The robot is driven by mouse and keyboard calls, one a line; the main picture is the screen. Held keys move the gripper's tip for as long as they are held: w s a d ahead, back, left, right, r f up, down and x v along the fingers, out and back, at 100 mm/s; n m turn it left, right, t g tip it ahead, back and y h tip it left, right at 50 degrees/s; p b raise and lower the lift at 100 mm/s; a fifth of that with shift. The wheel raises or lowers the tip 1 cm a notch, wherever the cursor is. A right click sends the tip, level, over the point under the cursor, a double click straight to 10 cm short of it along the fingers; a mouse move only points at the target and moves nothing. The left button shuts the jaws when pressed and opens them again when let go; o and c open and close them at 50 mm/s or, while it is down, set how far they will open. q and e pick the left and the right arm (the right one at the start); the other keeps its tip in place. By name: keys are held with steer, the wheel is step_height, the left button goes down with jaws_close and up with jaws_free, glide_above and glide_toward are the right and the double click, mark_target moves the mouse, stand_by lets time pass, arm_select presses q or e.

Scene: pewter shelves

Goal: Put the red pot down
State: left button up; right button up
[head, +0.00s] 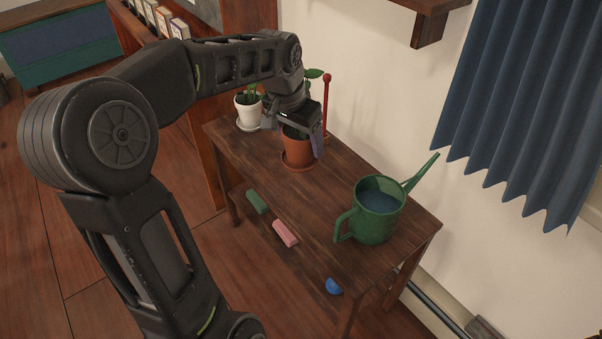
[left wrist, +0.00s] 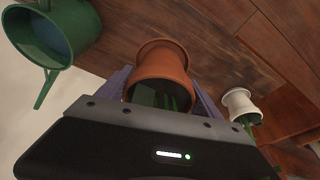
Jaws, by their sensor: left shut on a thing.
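The red pot (head: 297,150) is a terracotta plant pot with a green plant, upright over the wooden table. My left gripper (head: 301,128) is shut on it, with a purple-grey finger on each side. In the left wrist view the pot (left wrist: 160,77) sits between the two fingers (left wrist: 162,92). A terracotta saucer (head: 298,164) shows directly under the pot. I cannot tell whether the pot touches it. The gripper hides much of the pot's upper part. My right gripper is not in view.
A white pot (head: 248,112) with a plant stands at the table's far end. A green watering can (head: 372,220) stands at the near end. A red rod (head: 326,98) rises behind the gripper. Bare table top (head: 320,190) lies between pot and can. Small coloured items (head: 285,233) lie below.

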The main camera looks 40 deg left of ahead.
arm_select(q)
steer(key=shift+f+b, duration=0.8)
steer(key=shift+f, duration=1.65)
steer(key=shift+f+b, duration=0.85)
steer(key=shift+f, duration=1.65)
steer(key=shift+f, duration=0.15)
steer(key=o, duration=2.1)
